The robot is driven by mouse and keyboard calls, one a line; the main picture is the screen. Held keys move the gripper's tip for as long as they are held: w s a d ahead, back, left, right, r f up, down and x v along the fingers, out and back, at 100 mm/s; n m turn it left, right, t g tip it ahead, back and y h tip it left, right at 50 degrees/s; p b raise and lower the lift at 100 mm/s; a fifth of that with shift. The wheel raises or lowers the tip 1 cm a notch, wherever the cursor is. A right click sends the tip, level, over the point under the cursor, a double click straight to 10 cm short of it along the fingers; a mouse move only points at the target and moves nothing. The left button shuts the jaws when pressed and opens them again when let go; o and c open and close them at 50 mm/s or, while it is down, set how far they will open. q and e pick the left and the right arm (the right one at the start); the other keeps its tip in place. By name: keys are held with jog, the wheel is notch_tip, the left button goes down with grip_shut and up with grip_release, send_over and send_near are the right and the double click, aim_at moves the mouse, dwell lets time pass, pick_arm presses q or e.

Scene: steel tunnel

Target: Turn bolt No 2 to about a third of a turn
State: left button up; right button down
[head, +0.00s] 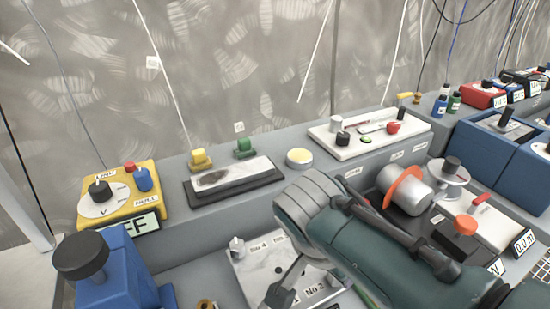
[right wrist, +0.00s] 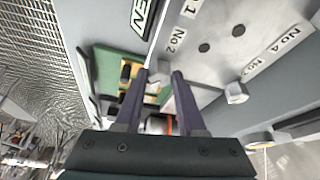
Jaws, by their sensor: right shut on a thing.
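The pale metal plate (head: 252,281) with numbered labels lies in the front grey bay, partly hidden by my right arm. The right wrist view shows this plate (right wrist: 222,58) with two dark holes and a light bolt head (right wrist: 236,93) near its edge. The label No 2 (right wrist: 175,40) lies just beyond my right fingertips. My right gripper (right wrist: 163,74) is shut on a small pale thing (right wrist: 153,87) between its fingers, apparently bolt No 2; its head is mostly hidden. In the head view, my right gripper (head: 288,284) reaches down over the plate. My left gripper is out of view.
A blue block with a black knob (head: 80,254) stands at the front left, near a yellow dial box (head: 119,190).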

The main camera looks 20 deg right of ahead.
dwell(0.4)
jog(key=c, duration=0.5)
grip_release()
jog(key=shift+r, duration=0.1)
jog(key=p+v, duration=0.9)
jog(key=shift+a+r, duration=0.2)
jog(key=shift+r, duration=0.15)
jog(key=shift+d, duration=0.1)
